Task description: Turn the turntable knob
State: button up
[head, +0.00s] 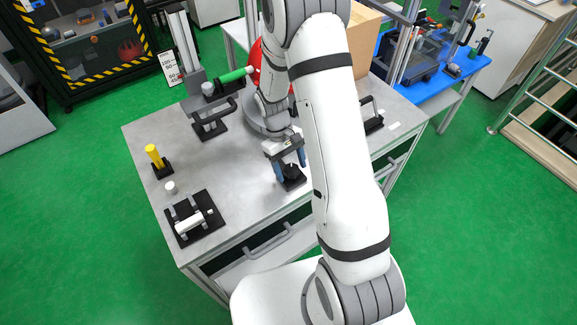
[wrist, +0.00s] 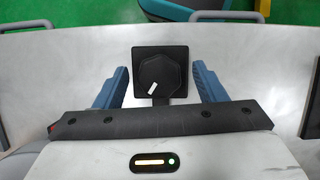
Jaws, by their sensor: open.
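The turntable knob (wrist: 158,76) is a black faceted knob with a white mark, on a square black base (wrist: 178,53). In the head view the knob (head: 291,171) sits near the front edge of the grey table (head: 216,172). My gripper (wrist: 160,88) is open above it, with one blue finger on each side of the base and gaps between fingers and knob. In the head view my gripper (head: 289,168) points down over the knob. The white mark on the knob points toward the lower left in the wrist view.
A yellow cylinder (head: 153,153), a black-based fixture (head: 190,222), a black handle (head: 212,121) and a cardboard box (head: 364,36) are also on the table.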

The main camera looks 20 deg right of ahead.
jog(key=shift+w+r, duration=0.1)
jog(key=shift+w+r, duration=0.15)
jog(key=shift+r, duration=0.15)
jog(key=v, duration=0.7)
jog(key=shift+o, duration=0.2)
